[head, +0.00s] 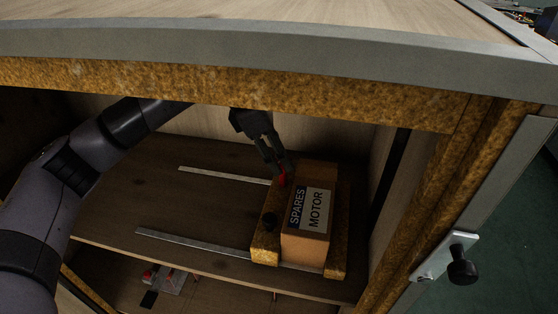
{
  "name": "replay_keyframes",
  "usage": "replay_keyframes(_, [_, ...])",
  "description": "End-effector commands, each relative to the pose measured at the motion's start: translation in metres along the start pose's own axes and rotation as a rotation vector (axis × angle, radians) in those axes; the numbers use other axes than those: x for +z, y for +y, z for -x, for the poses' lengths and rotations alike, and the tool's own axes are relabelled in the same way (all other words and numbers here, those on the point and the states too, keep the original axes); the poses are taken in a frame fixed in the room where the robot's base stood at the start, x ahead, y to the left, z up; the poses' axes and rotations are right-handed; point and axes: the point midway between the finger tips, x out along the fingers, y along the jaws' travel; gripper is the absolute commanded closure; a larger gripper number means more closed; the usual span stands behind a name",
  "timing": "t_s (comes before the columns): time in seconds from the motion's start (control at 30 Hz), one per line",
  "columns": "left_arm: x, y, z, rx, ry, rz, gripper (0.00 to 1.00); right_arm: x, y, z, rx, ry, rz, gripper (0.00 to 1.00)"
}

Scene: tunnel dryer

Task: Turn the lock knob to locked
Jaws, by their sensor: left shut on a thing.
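My left arm reaches in from the left, and my left gripper (277,171) is at the back left of the cardboard box inside the dryer. My right gripper is not in view.
The cardboard box (307,219), labelled SPARES MOTOR, sits on a yellow-brown tray (265,247). Metal rails (193,242) run across the wooden shelf. The dryer's upper edge (250,88) passes over my arm. The shelf's left side is clear.

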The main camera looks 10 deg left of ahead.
Motion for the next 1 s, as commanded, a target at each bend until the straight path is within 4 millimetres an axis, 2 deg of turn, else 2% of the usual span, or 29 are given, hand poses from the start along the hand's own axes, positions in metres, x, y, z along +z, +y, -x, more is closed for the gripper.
replay_keyframes(0.4, [0.001,0.004,-0.001,-0.153,-0.001,-0.365,0.94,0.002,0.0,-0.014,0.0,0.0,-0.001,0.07])
replay_keyframes(1.0, [0.004,0.007,-0.001,-0.347,0.0,-0.838,0.94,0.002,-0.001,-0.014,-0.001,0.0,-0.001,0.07])
